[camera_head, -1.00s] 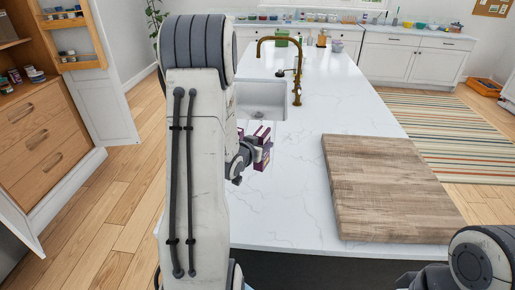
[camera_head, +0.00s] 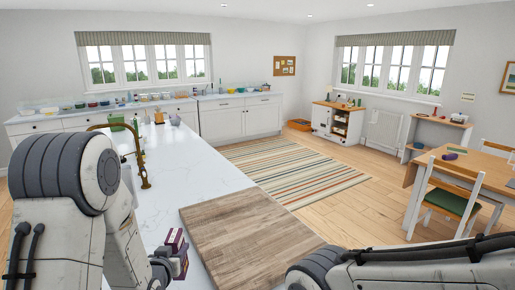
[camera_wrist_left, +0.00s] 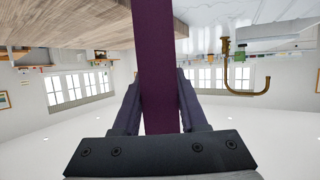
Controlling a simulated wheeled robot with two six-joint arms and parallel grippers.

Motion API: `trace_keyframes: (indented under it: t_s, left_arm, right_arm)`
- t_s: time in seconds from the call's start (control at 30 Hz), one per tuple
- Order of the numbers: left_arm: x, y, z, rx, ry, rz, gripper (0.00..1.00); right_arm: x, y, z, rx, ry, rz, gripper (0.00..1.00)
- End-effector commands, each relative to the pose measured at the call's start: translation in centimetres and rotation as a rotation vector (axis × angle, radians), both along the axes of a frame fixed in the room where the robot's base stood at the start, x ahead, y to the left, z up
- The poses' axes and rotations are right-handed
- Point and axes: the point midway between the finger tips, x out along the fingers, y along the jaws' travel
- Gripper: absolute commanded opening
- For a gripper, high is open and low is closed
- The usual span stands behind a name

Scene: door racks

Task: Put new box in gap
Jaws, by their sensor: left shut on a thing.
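My left gripper (camera_head: 166,266) is shut on a purple box (camera_head: 175,242), held just above or beside the white counter, left of the wooden board; the exact height cannot be told. In the left wrist view, the box (camera_wrist_left: 157,65) is a long dark purple strip between the two fingers (camera_wrist_left: 160,112), which press on its sides. My left arm hides part of the counter. My right arm crosses the bottom right of the head view, and its gripper is out of frame. No gap between boxes shows in the current views.
The white island counter (camera_head: 185,160) carries a wooden board (camera_head: 245,235) and a brass tap (camera_head: 143,175). A striped rug (camera_head: 295,170) lies on open floor beyond. A table (camera_head: 465,165) with chairs (camera_head: 445,200) stands at right. White cabinets (camera_head: 235,120) line the back wall.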

Motion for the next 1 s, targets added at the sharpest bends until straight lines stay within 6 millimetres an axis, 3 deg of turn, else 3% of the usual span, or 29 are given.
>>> trace_keyframes:
  t_s: [0.03,0.2,0.9,0.97,1.0]
  left_arm:
    - [0.0,-1.6,-0.4,0.003,0.003,-0.021,0.0]
    - [0.0,-3.9,-1.0,0.013,0.004,-0.041,0.0]
    - [0.0,-4.0,-1.1,0.014,0.003,-0.042,0.0]
    - [0.0,-4.0,-1.1,0.014,0.003,-0.042,0.0]
    - [0.0,-4.1,-1.1,0.014,0.003,-0.042,0.0]
  right_arm:
    - [0.0,0.0,0.0,0.0,0.0,0.0,0.72]
    - [0.0,0.0,0.0,0.0,0.0,0.0,0.72]
    - [0.0,0.0,0.0,0.0,0.0,0.0,0.72]
    - [0.0,0.0,0.0,0.0,0.0,0.0,0.5]
    - [0.0,0.0,0.0,0.0,0.0,0.0,0.5]
